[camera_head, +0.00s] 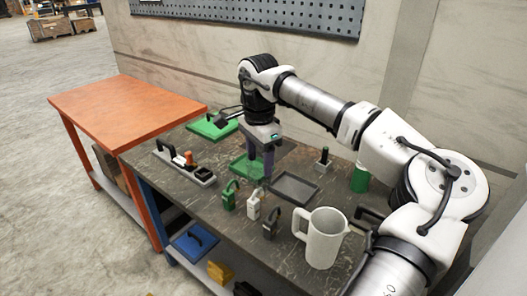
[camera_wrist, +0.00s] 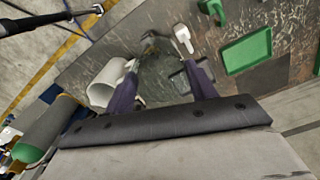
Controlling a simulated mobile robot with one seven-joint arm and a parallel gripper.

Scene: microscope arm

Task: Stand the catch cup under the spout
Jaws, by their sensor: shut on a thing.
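My gripper (camera_head: 266,172) hangs over the middle of the dark workbench, pointing down, with purple fingers. In the wrist view its fingers (camera_wrist: 162,75) stand apart, on either side of a rounded grey-green thing (camera_wrist: 160,83). It looks like the catch cup, but it is dark and its details are unclear. In the head view the held thing is hidden by the fingers. I cannot make out a spout for certain. A white pitcher (camera_head: 324,238) with a handle stands at the bench's front right; it also shows in the wrist view (camera_wrist: 106,86).
Green (camera_head: 228,197), white (camera_head: 253,207) and dark (camera_head: 270,224) padlocks stand just in front of my gripper. A grey tray (camera_head: 296,188) lies to its right. A green tray (camera_head: 240,168) lies left of it. A green-and-white cylinder (camera_head: 360,179) stands at the right. An orange table (camera_head: 128,108) adjoins the bench.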

